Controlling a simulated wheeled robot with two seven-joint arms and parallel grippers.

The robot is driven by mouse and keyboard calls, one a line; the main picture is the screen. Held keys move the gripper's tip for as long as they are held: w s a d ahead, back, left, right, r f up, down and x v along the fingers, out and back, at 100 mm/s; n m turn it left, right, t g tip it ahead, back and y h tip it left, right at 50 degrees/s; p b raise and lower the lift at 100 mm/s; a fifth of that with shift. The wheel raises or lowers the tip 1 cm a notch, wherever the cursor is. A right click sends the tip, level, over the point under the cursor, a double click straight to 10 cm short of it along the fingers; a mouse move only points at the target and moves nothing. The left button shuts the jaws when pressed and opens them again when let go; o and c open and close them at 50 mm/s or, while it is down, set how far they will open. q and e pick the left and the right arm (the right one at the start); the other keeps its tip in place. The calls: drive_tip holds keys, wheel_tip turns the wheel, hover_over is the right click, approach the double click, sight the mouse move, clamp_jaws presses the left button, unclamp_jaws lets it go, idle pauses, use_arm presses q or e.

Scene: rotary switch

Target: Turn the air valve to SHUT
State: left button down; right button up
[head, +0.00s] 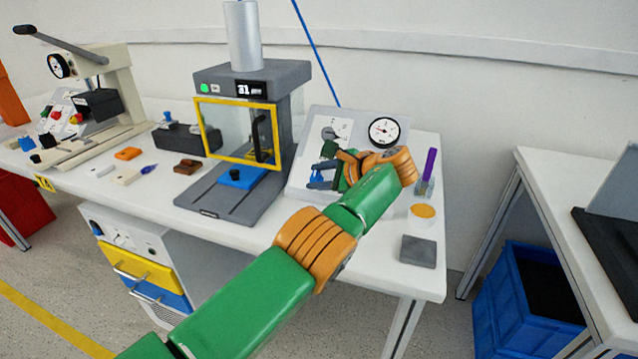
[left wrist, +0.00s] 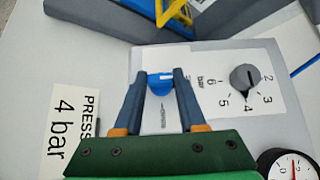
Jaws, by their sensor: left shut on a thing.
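The air valve is a small blue knob (left wrist: 161,84) on the sloped grey control panel (left wrist: 225,125). In the left wrist view it sits between the two blue-grey fingertips of my left gripper (left wrist: 161,78), which are shut on it. A white label strip lies below the knob between the fingers; I cannot read it. In the head view my left gripper (head: 322,174) is at the lower left of the panel (head: 301,183), and my wrist hides part of it. I cannot make out the valve's setting. My right gripper is not in view.
A card reading "4 bar" (left wrist: 72,125) shows beside my gripper. A press (head: 245,120) with a yellow-framed guard stands left of the panel. A purple-handled tool (head: 429,165) stands right.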

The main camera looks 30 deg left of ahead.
use_arm(q)
drive_tip(key=shift+c, duration=2.4)
unclamp_jaws()
drive_tip(key=shift+a, duration=0.1)
drive_tip(key=d+b, duration=0.2)
drive_tip(key=b, duration=0.1)
drive_tip(key=shift+s+b, duration=0.25)
drive_tip(key=shift+b, duration=0.05)
drive_tip(key=p+v, duration=0.1)
drive_tip(key=v, duration=0.1)
drive_tip(key=p+v, duration=0.1)
drive_tip(key=v, duration=0.2)
drive_tip(key=shift+a+r, duration=0.1)
drive_tip(key=shift+r, duration=0.4)
